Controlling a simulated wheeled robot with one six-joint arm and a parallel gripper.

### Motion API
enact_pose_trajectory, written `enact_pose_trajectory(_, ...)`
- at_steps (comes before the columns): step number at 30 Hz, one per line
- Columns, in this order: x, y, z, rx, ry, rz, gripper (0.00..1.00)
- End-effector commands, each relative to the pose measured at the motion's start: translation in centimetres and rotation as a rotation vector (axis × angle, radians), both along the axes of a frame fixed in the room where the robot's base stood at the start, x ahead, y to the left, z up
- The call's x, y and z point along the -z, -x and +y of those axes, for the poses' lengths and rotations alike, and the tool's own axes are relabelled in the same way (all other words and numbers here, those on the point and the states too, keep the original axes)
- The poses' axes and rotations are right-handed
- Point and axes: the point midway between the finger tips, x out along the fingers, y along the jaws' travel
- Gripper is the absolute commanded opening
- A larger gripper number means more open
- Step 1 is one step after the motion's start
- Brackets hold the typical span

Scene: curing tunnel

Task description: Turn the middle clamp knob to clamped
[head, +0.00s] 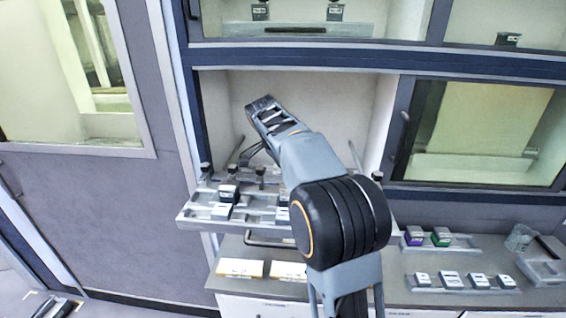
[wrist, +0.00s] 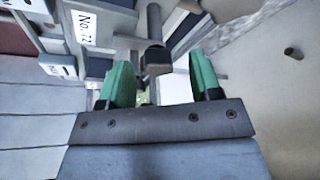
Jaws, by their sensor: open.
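A grey tray (head: 190,214) juts from the open bay, with dark clamp knobs on posts. One knob (head: 205,168) stands at its left end, another (head: 260,172) nearer the centre and another (head: 377,177) at the right. My arm hides part of the tray. In the wrist view, my gripper (wrist: 160,66) has its green fingers apart. A dark knob (wrist: 156,60) on a grey post shows between the fingertips, with visible gaps on both sides. I cannot tell for certain which knob this is, nor its turned position.
Labelled blocks (head: 221,211) sit in the tray. Below are a counter with pale cards (head: 240,268) and, at right, a rack (head: 465,290) of small blocks. The bay's dark frame (head: 400,125) stands right of my arm.

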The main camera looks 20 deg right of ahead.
Motion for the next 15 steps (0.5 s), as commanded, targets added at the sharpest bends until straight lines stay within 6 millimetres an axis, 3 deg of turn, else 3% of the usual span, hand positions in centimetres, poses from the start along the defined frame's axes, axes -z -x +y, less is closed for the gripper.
enact_pose_trajectory(5, -1.4, 0.0, 0.6, -0.001, 0.001, -0.003, 0.58)
enact_pose_trajectory(15, -7.9, 0.1, 3.1, -0.001, 0.000, -0.004, 0.58)
